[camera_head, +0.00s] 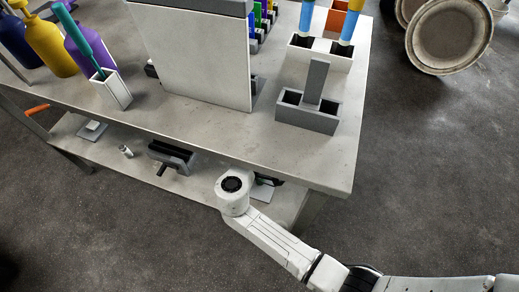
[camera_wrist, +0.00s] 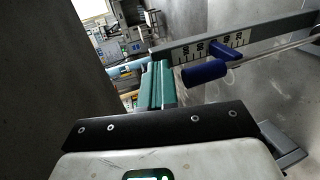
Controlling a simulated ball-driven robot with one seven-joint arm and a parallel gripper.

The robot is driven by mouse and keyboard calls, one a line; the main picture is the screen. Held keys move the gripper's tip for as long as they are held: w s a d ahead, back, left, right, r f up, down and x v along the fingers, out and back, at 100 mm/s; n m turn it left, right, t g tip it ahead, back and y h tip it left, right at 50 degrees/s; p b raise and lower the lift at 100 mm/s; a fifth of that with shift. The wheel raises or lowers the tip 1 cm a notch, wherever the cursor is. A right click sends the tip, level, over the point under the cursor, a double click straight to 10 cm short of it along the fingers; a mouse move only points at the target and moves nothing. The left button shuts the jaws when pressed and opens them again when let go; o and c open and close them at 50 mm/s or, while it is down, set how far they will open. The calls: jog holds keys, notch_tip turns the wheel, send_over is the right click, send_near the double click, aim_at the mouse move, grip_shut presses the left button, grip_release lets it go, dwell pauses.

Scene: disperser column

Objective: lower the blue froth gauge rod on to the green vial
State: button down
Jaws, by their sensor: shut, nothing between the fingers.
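In the wrist view a blue cylindrical piece (camera_wrist: 204,73) sticks out near a grey bar with a marked scale (camera_wrist: 235,42). I take it for part of the froth gauge rod but cannot be sure. My gripper (camera_wrist: 160,66) shows teal fingers shut together with nothing between them, left of the blue piece and apart from it. In the head view the gripper is hidden beyond the white end of my arm, at the table's front edge. I cannot pick out the green vial for certain; a row of coloured pieces is partly hidden behind the white panel.
The table (camera_head: 205,125) carries a white upright panel (camera_head: 190,55), a grey two-hole block (camera_head: 305,115) and a white holder (camera_head: 320,62) with blue-and-yellow tubes. A lower shelf (camera_head: 75,130) holds a dark grey clamp-like block (camera_head: 172,157). Bottles (camera_head: 45,42) stand at left.

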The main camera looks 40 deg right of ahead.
jog(key=shift+r, duration=0.1)
jog(key=shift+r+p, duration=1.2)
jog(key=shift+r, duration=0.2)
jog(key=s+a+p, duration=0.1)
jog(key=s+a, duration=0.8)
jog(key=a, duration=0.4)
jog(key=shift+s+p, duration=0.25)
jog(key=shift+p, duration=0.05)
dwell(0.3)
dwell(0.5)
